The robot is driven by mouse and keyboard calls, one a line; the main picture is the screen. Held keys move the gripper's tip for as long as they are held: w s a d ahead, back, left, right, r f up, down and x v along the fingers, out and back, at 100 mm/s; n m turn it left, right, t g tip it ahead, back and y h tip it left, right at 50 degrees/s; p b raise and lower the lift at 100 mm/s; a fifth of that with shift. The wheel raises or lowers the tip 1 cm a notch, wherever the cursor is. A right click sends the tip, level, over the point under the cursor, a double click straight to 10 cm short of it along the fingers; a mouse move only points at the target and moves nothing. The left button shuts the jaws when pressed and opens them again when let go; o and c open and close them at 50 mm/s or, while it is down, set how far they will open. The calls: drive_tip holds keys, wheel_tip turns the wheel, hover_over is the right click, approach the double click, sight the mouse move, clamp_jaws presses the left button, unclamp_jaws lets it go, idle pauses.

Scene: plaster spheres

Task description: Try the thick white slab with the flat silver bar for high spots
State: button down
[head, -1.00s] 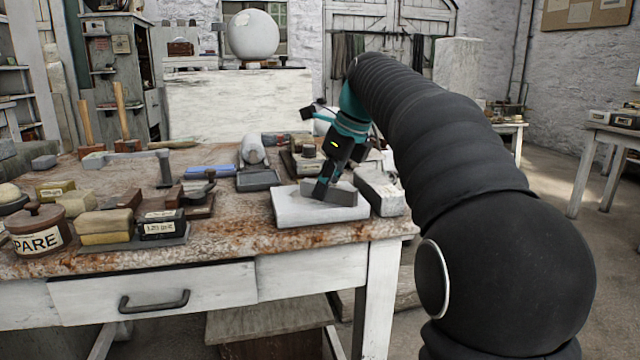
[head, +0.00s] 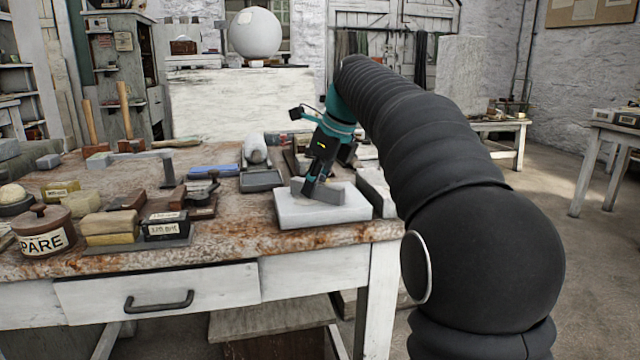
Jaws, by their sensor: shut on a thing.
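The thick white slab (head: 345,212) lies flat near the right front corner of the workbench. My gripper (head: 313,188) is above the slab, pointing down, shut on the flat silver bar (head: 328,197). The bar stands on its edge and runs from left to right over the slab's top. It looks to be at or just above the slab's surface; I cannot tell whether they touch. My gripper hides the middle of the bar.
A pale block (head: 377,192) stands close to the right of the slab. A grey tray (head: 260,181) and a blue item (head: 213,171) lie to the left and behind. A lidded pot (head: 44,232) marked "PARE" and several blocks crowd the bench's left side.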

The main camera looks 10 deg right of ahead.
sight(329, 186)
drive_tip(key=shift+w+a, duration=0.35)
drive_tip(key=shift+a, duration=0.05)
drive_tip(key=shift+s+d, duration=1.55)
drive_tip(key=shift+d, duration=0.05)
drive_tip(key=shift+w+a+r, duration=0.75)
drive_tip(key=shift+w+a, duration=0.05)
drive_tip(key=shift+a+f, duration=0.1)
drive_tip(key=shift+a, duration=1.4)
drive_tip(key=shift+f, duration=0.6)
